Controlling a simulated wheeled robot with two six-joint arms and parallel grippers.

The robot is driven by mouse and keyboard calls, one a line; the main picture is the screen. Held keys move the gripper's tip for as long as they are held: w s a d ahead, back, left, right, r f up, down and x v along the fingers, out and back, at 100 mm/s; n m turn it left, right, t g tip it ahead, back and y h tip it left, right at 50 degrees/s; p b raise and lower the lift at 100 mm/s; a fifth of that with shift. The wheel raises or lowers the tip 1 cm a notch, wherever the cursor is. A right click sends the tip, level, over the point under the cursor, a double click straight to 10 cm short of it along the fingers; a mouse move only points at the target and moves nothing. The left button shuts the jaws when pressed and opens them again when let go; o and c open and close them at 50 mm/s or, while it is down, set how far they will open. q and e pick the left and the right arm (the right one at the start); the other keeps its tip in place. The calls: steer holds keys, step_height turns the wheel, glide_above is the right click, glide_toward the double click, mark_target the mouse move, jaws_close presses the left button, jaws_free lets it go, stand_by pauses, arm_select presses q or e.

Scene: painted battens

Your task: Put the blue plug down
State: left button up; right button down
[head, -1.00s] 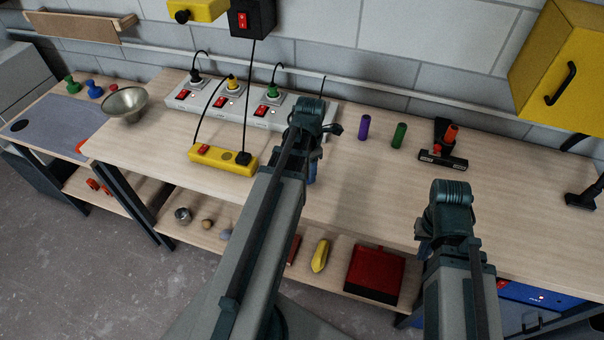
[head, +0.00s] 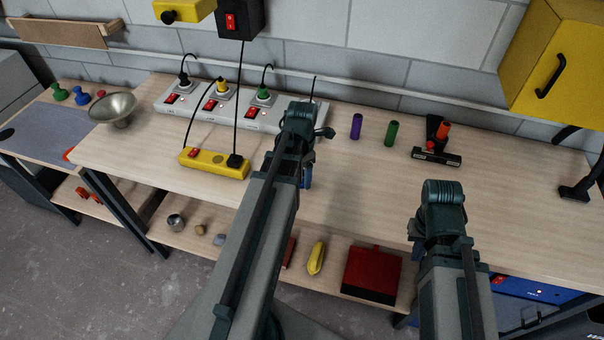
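The blue plug (head: 307,178) shows only as a small blue piece at the lower end of my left gripper (head: 304,172), over the front part of the workbench. My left arm and wrist hide the rest of it and most of the fingers. The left gripper appears shut on the plug. Whether the plug touches the bench top cannot be told. My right gripper (head: 415,238) hangs by the bench's front edge, apart from the plug. Its fingers are mostly hidden behind the wrist.
A white power strip (head: 235,110) holds a black, a yellow and a green plug. A yellow power strip (head: 205,160) lies in front. Purple (head: 356,126) and green (head: 391,133) cylinders stand to the right. The bench top (head: 360,185) between the grippers is clear.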

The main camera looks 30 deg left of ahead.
arm_select(q)
steer(key=shift+r, duration=0.1)
stand_by(0.3)
step_height(320, 180, up, 13)
steer(key=p, duration=1.3)
steer(key=s+d+m, duration=0.2)
steer(key=d+m, duration=0.6)
steer(key=m, duration=0.3)
steer(key=s+d+m, duration=0.3)
steer(key=d+m, duration=0.6)
steer(key=m, duration=0.2)
steer(key=s+d+m+y, duration=0.1)
steer(key=s+d+m, duration=0.1)
steer(key=d+m, duration=0.6)
steer(key=shift+s+d+m, duration=0.1)
steer(key=shift+s+m, duration=0.1)
steer(key=shift+m, duration=0.7)
steer(key=shift+s+d+m, duration=0.1)
steer(key=shift+s+m, duration=0.1)
steer(key=shift+m, duration=0.7)
steer(key=shift+a, duration=0.1)
